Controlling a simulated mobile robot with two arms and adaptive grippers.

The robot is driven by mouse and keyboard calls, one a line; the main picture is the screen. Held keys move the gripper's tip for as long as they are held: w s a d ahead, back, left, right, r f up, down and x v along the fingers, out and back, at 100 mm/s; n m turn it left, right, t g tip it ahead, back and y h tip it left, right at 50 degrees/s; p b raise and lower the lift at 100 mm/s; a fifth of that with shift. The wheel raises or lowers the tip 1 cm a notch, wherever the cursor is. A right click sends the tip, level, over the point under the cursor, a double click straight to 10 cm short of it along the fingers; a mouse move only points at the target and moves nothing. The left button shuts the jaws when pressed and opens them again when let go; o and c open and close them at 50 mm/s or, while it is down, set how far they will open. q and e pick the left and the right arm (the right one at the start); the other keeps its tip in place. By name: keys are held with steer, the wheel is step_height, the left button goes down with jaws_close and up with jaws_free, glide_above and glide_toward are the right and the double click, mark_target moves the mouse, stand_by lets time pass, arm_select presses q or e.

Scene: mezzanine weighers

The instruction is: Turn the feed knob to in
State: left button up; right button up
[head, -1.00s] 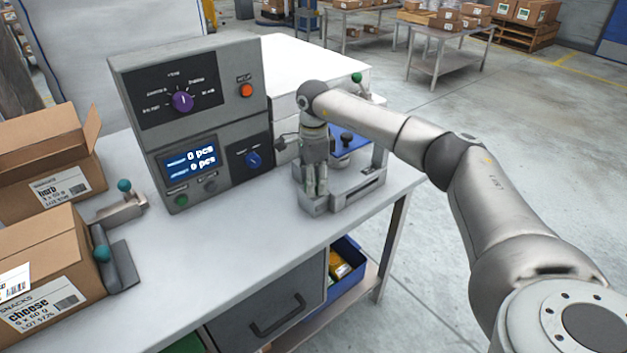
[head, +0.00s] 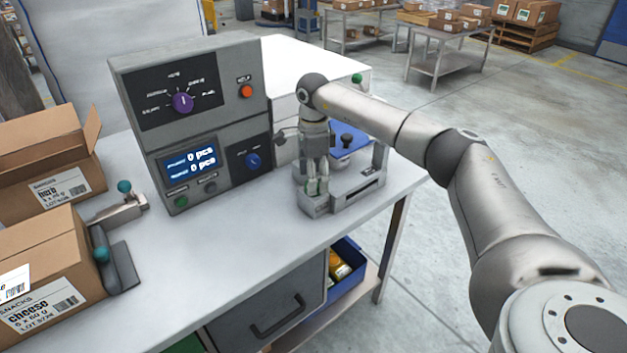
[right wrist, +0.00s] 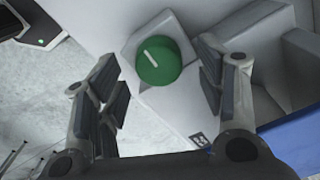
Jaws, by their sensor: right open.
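A round green knob (right wrist: 160,61) with a white pointer line sits on a sloped grey block in the right wrist view. No label for it can be read. My right gripper (right wrist: 160,88) is open, one finger on each side of the picture, with the knob beyond and between the fingertips, not gripped. In the head view my right gripper (head: 318,188) points down at the grey fixture (head: 345,196) at the table's right end; a little green shows between its fingers. My left gripper is not in view.
The grey console (head: 195,120) holds a purple knob (head: 183,103), a blue knob (head: 253,161), an orange button (head: 246,91) and a screen (head: 188,162) reading 0 pcs. Cartons (head: 45,265) stand at the left. The table's front middle (head: 230,235) is clear.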

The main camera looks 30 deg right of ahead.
step_height(320, 180, up, 10)
steer(key=shift+r, duration=0.2)
stand_by(0.6)
